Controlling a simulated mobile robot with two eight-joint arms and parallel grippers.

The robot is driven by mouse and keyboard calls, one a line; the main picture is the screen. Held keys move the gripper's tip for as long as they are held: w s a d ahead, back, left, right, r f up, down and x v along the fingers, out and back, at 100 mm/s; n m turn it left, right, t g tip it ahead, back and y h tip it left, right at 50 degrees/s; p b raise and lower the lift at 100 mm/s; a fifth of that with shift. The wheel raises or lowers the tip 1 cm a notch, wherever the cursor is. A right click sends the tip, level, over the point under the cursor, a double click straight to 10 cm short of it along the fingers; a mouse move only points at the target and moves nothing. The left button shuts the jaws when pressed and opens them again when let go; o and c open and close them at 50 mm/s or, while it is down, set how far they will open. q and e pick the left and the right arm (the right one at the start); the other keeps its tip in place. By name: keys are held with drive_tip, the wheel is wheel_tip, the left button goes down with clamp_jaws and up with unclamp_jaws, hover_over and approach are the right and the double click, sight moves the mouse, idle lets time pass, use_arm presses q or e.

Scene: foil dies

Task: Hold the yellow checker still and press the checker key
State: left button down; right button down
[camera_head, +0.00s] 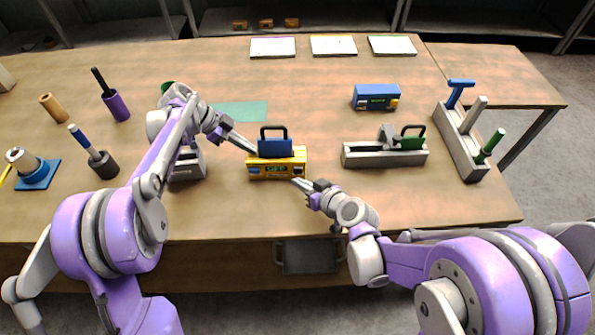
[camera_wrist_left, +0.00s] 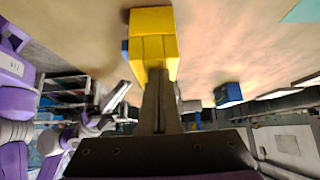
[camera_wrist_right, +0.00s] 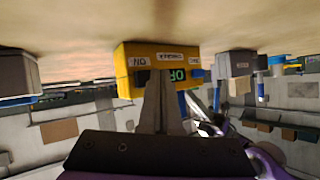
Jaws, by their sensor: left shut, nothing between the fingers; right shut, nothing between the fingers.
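The yellow checker (camera_head: 277,171) sits on the table with a lit green display and labelled keys on its front. A blue block with a dark handle (camera_head: 275,147) rests on top of it. My left gripper (camera_head: 253,150) is shut and empty, its tips at the checker's left end, which also shows in the left wrist view (camera_wrist_left: 152,40); contact is unclear. My right gripper (camera_head: 297,182) is shut and empty, its tips at the checker's front lower right. In the right wrist view the checker's front (camera_wrist_right: 160,62) appears inverted, and the fingers hide part of it.
A grey holder (camera_head: 372,157) with a green-handled block stands to the right. A blue box (camera_head: 376,96) lies behind it. A grey rack (camera_head: 460,143) with handled tools stands at far right. A grey box (camera_head: 187,166) stands left of the checker, partly behind my left arm.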

use_arm(q)
drive_tip(key=shift+f, duration=0.1)
use_arm(e)
drive_tip(key=shift+s+a, duration=0.1)
drive_tip(key=shift+s, duration=2.85)
drive_tip(key=shift+w, duration=0.1)
